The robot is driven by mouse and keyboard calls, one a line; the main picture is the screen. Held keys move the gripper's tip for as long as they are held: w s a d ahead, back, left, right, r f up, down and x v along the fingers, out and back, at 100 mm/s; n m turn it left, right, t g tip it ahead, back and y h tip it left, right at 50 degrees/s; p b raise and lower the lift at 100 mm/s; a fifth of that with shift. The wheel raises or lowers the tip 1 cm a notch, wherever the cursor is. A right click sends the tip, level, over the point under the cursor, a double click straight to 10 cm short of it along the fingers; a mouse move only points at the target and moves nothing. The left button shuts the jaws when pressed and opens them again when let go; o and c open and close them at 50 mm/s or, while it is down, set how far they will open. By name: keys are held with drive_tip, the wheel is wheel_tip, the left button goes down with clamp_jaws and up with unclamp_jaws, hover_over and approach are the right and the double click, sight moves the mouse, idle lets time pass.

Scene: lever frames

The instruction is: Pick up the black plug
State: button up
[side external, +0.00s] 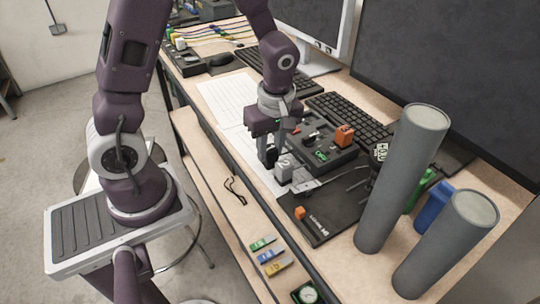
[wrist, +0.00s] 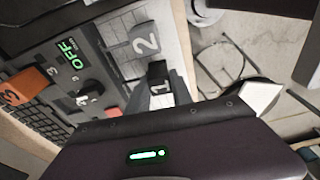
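My gripper (side external: 272,155) points down beside a grey block marked 2 (side external: 284,166) at the near edge of the dark panel. In the wrist view its purple body fills the bottom, and its fingertips are not clear enough to show their gap.
The dark panel (side external: 322,163) carries an orange block (side external: 344,135) and a green OFF display (wrist: 70,55). Keyboards and monitors are behind. Two grey cylinders (side external: 405,180) (side external: 448,243) stand at the right. A black mat (side external: 325,215) lies in front, with a small orange cube (side external: 299,213).

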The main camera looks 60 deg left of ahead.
sight(274, 145)
clamp_jaws()
drive_tip(key=shift+r, duration=0.1)
drive_tip(key=r, duration=0.3)
drive_tip(key=w+r, duration=0.1)
drive_tip(key=r, duration=0.5)
drive_tip(key=shift+w+a+r, duration=0.15)
drive_tip(key=shift+r, duration=0.25)
drive_tip(key=w+a, duration=0.3)
drive_tip(key=w, duration=0.4)
drive_tip(key=w+a, duration=0.3)
drive_tip(key=w, duration=0.5)
drive_tip(key=shift+n, duration=0.4)
drive_tip(key=shift+f, duration=2.75)
drive_tip(key=shift+f, duration=0.85)
